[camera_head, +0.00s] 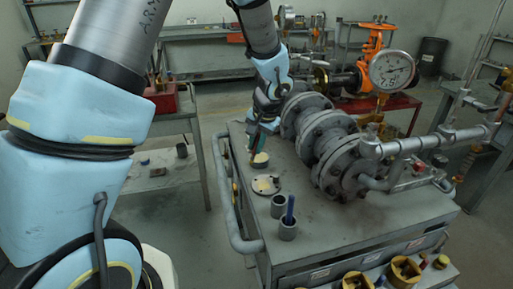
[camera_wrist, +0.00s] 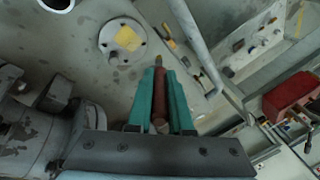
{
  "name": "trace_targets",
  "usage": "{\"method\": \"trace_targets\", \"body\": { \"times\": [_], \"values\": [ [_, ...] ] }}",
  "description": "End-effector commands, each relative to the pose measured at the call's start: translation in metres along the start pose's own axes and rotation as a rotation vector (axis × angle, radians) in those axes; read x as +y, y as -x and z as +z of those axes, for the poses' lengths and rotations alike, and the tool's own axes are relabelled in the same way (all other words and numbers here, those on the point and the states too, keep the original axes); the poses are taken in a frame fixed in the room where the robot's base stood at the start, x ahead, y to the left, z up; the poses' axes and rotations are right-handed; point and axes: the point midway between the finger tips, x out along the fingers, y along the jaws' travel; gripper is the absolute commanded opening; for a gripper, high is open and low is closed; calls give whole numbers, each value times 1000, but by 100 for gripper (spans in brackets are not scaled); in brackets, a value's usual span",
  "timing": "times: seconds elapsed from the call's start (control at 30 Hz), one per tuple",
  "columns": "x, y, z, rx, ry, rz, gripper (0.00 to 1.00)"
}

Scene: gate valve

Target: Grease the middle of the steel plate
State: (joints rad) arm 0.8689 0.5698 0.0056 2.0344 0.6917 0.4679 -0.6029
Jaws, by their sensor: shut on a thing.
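The steel plate (camera_head: 258,189) is a round grey flange-like disc lying flat on the cart top. A pale yellow patch (camera_head: 265,184) covers its middle; plate (camera_wrist: 107,44) and patch (camera_wrist: 128,38) also show in the wrist view. My gripper (camera_head: 257,138) points down above the cart, beyond the plate in the head view. In the wrist view its green fingers (camera_wrist: 160,98) are shut on a slim brush-like tool (camera_wrist: 159,100) with a reddish-brown handle. The tool's tip appears apart from the plate.
Two grey cups (camera_head: 278,207) stand near the plate, one (camera_head: 288,231) holding a blue stick. The flanged pipe valve (camera_head: 335,160) fills the cart's right side. A rail (camera_head: 226,190) runs along the left edge. A pressure gauge (camera_head: 391,69) rises behind.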

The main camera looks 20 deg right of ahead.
Motion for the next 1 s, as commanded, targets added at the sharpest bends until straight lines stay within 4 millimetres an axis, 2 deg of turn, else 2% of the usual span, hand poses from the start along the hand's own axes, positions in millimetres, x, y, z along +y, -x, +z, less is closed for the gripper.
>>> {"method": "trace_targets", "body": {
  "times": [0.03,0.2,1.0],
  "values": [
    [-4,8,-2,0,1,0,0],
    [-8,16,-6,0,0,-1,0],
    [-8,16,-6,0,0,-1,0]
  ]
}}
